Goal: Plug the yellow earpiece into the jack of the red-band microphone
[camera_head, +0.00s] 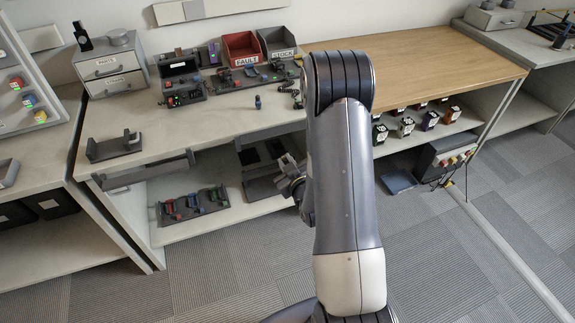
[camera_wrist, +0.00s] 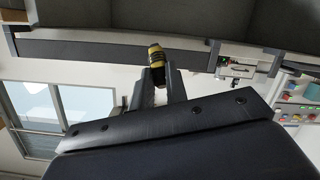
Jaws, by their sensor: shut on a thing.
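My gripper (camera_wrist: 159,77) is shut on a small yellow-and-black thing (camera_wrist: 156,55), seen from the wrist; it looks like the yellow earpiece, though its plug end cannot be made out. In the head view my gripper (camera_head: 284,170) is beside the front edge of the workbench, below the top, partly hidden by my arm. I cannot tell for sure which thing is the red-band microphone. A small red item (camera_head: 170,207) lies in a dark tray on the lower shelf, left of my gripper. Another red item (camera_head: 225,78) is in a rack on the bench top.
The workbench top (camera_head: 215,122) is mostly clear in front. A FAULT bin (camera_head: 242,50) and a STOCK bin (camera_head: 277,43) stand at the back. A grey drawer unit (camera_head: 113,68) is at the left.

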